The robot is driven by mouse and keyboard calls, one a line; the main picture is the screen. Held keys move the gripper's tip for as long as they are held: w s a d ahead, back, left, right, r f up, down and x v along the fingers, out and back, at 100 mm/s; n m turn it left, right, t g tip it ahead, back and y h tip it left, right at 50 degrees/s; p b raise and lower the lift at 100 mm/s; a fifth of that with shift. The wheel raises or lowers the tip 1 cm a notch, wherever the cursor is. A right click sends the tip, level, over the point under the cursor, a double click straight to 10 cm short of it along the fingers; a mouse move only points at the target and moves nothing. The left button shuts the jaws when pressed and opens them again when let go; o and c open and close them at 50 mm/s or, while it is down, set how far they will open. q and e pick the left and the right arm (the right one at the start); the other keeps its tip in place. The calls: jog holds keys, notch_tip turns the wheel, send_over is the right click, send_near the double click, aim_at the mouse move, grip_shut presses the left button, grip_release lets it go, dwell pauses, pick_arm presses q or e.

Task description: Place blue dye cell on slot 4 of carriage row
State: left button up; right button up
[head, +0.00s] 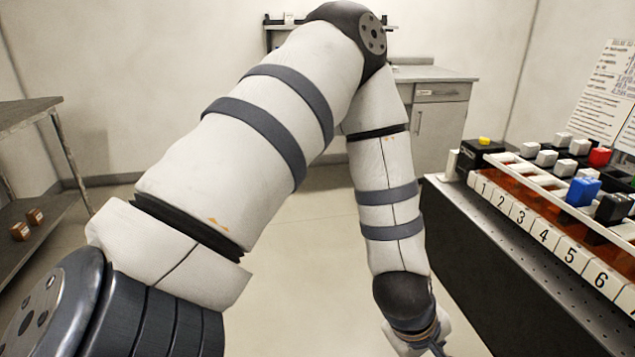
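A blue block-shaped piece (582,191), which looks like the blue dye cell, stands upright at the right among other capped cells. It is at the pale frame behind the numbered front strip; I cannot tell which slot it lines up with. The carriage row (520,215) has white labels from 1 to 6 and a cut-off one beyond. Label 4 (543,233) shows on its front. My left arm crosses the view, and its wrist hangs down left of the bench. My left gripper (425,343) is partly cut off by the bottom edge, its fingers unclear. My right gripper is out of view.
The dark perforated bench (500,245) carries several white-capped cells, a red-capped one (599,157), a dark one (613,208) and a black box with a yellow knob (484,141). A metal shelf (35,115) stands left, a cabinet (440,120) behind. The floor between is clear.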

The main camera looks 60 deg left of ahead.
pick_arm(q)
jog(key=s+f+m+g, duration=0.2)
jog(key=s+f+m, duration=0.2)
jog(key=s, duration=0.4)
jog(key=s+f+m+g, duration=0.2)
jog(key=s+f+m, duration=0.2)
jog(key=s, duration=0.5)
jog(key=s+f+m+g, duration=0.2)
jog(key=s+f+m, duration=0.2)
jog(key=s+m, duration=0.4)
jog(key=shift+s+a+y, duration=0.25)
jog(key=shift+s+y, duration=0.05)
jog(key=shift+s, duration=0.3)
